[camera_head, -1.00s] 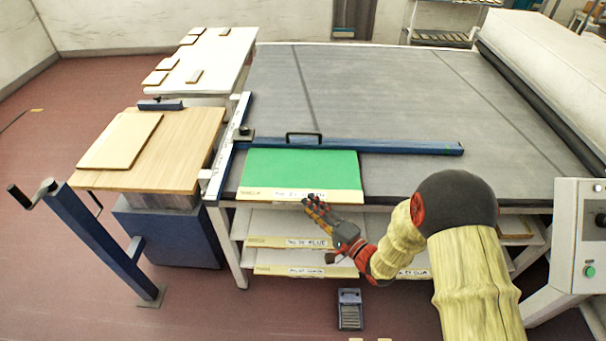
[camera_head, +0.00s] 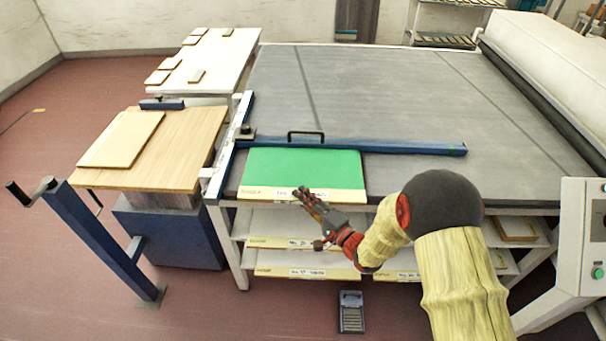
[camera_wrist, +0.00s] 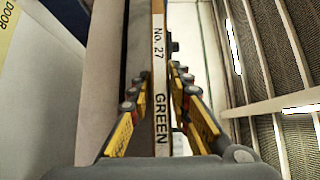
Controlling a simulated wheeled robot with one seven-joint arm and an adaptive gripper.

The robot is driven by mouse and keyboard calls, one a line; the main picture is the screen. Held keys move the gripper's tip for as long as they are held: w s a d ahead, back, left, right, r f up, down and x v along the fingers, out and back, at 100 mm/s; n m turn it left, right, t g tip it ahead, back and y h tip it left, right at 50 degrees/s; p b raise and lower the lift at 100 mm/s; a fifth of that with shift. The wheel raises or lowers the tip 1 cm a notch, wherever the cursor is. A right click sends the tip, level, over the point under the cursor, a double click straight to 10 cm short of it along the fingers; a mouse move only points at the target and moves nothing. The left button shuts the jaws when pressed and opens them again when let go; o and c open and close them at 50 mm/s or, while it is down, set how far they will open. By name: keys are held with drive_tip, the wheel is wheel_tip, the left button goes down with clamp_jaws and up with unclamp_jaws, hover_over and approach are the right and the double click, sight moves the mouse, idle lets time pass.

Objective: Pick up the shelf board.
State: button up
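A green-topped board (camera_head: 300,172) with a pale front edge lies flat at the front left of the grey belt table. Its pale edge (camera_wrist: 159,70) reads "No. 27 GREEN" in the wrist view and runs between my fingers. My gripper (camera_head: 303,193) is at the middle of that front edge. In the wrist view my gripper (camera_wrist: 158,85) is open, with a finger on each side of the edge and gaps between. I cannot tell how far the board reaches in between the fingers.
A blue bar with a black handle (camera_head: 305,134) lies just behind the green board. Shelves (camera_head: 290,257) with labelled boards are below. A lift table (camera_head: 190,150) with a wooden board (camera_head: 122,138) stands left. A foot pedal (camera_head: 351,312) is on the floor.

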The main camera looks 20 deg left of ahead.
clamp_jaws()
drive_tip(key=shift+f, duration=0.1)
idle(0.5)
drive_tip(key=shift+r, duration=0.2)
